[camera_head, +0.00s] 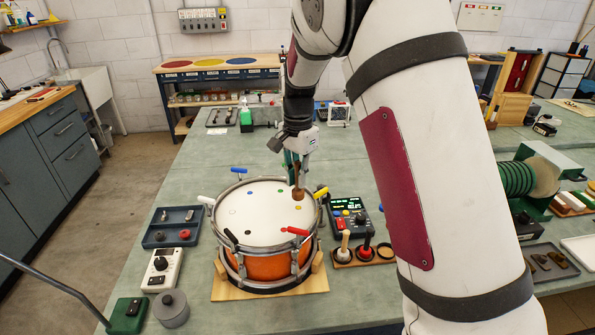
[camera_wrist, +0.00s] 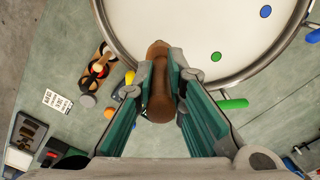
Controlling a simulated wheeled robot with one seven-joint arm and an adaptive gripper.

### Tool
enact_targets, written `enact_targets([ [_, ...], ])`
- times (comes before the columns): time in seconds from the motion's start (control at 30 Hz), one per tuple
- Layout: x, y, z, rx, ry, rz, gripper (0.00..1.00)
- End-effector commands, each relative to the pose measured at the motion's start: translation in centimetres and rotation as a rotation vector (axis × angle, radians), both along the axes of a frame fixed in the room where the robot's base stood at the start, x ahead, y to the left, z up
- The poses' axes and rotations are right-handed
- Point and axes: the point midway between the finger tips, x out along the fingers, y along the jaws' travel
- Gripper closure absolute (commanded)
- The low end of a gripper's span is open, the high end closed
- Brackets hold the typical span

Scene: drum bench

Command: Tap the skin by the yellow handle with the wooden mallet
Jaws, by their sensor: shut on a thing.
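The drum (camera_head: 268,266) has an orange shell and a white skin (camera_head: 262,212) with small coloured dots. Its yellow handle (camera_head: 321,192) sticks out at the right rim, and a yellow dot (camera_head: 298,208) lies on the skin near it. My gripper (camera_head: 297,165) points down over the far right of the drum, shut on the brown wooden mallet (camera_head: 298,191). The mallet's head is over the skin close to the yellow handle; I cannot tell if it touches. In the wrist view the mallet (camera_wrist: 158,88) sits between the fingers, overlapping the rim, with a yellow end (camera_wrist: 129,77) partly showing beside it.
Other handles ring the drum: red (camera_head: 294,231), black (camera_head: 231,237), white (camera_head: 207,200) and blue (camera_head: 238,171); a green one (camera_wrist: 232,104) shows in the wrist view. A control box (camera_head: 348,215) and a rack of tools (camera_head: 362,254) stand right. A dark tray (camera_head: 173,227) lies left.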

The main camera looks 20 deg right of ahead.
Motion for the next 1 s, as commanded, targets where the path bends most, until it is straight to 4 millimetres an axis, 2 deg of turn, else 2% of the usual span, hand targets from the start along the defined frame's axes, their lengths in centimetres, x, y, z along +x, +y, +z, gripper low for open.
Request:
enact_targets([
  [0.13,0.0,0.0,-3.0,0.001,0.006,-0.001,1.0],
  [0.2,0.0,0.0,-3.7,0.001,0.003,0.0,1.0],
  [0.33,0.0,0.0,-2.8,0.001,0.0,0.0,1.0],
  [0.67,-0.1,0.0,1.2,0.001,0.0,0.0,1.0],
  [1.0,0.0,0.0,1.6,0.0,0.002,0.0,1.0],
])
